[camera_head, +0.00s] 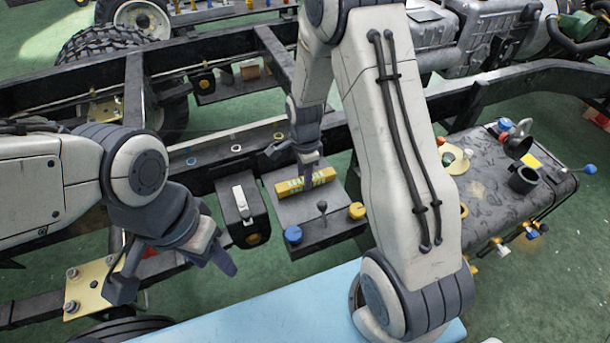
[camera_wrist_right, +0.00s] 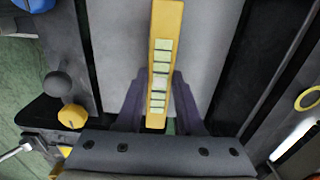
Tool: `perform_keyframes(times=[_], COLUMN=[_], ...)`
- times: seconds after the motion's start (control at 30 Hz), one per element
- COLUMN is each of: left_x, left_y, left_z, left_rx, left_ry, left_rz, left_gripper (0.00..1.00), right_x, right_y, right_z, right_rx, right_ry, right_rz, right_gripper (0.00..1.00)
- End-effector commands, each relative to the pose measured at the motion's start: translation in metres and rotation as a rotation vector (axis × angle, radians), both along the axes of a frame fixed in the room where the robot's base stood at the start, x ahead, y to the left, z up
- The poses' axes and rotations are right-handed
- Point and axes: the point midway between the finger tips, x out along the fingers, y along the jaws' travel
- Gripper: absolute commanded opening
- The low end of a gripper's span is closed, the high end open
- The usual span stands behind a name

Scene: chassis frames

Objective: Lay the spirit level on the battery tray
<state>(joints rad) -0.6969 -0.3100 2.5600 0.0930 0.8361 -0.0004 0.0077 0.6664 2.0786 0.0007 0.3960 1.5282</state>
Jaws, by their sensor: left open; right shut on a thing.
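The yellow spirit level (camera_head: 306,181) with pale green windows is in my right gripper (camera_head: 308,164), over the flat grey battery tray (camera_head: 318,226) in the head view. In the right wrist view the level (camera_wrist_right: 161,60) stands lengthwise between the two dark fingers, with the grey tray surface (camera_wrist_right: 212,50) behind it. I cannot tell whether the level touches the tray. My left gripper (camera_head: 172,275) is open and empty at the lower left, its fingers apart.
On the tray's near part are a black knob (camera_head: 322,207), a blue cap (camera_head: 293,235) and a yellow cap (camera_head: 357,211). A black box (camera_head: 241,209) stands left of the tray. A dark tank (camera_head: 490,185) is at the right. A light blue surface (camera_head: 270,310) lies in front.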

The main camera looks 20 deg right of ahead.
Motion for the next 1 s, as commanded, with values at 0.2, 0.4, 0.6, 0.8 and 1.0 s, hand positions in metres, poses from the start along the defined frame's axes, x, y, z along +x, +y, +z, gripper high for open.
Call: perform_keyframes(times=[0.2,0.4,0.6,0.8,1.0], left_x=[0.0000,0.0000,0.0000,0.0000,0.0000], left_y=[0.0000,0.0000,0.0000,0.0000,0.0000], left_z=[-0.0033,-0.0056,-0.0058,-0.0058,-0.0036], left_rx=[0.000,0.000,0.000,0.000,0.000], left_ry=[0.000,0.000,0.000,0.000,0.000], left_rz=[0.000,0.000,0.000,0.000,0.000], left_gripper=[0.50,0.50,0.50,0.50,0.50], right_x=[0.0002,0.0002,0.0003,0.0002,0.0007], right_y=[0.0000,-0.0001,-0.0001,-0.0001,-0.0001], right_z=[-0.0050,-0.0090,-0.0097,-0.0098,-0.0015], right_rx=[0.000,0.000,0.000,0.000,0.000], right_ry=[0.000,0.000,-0.001,-0.001,-0.002], right_rz=[0.000,0.000,0.000,0.000,0.000], right_gripper=[0.00,0.00,0.72,0.72,0.72])
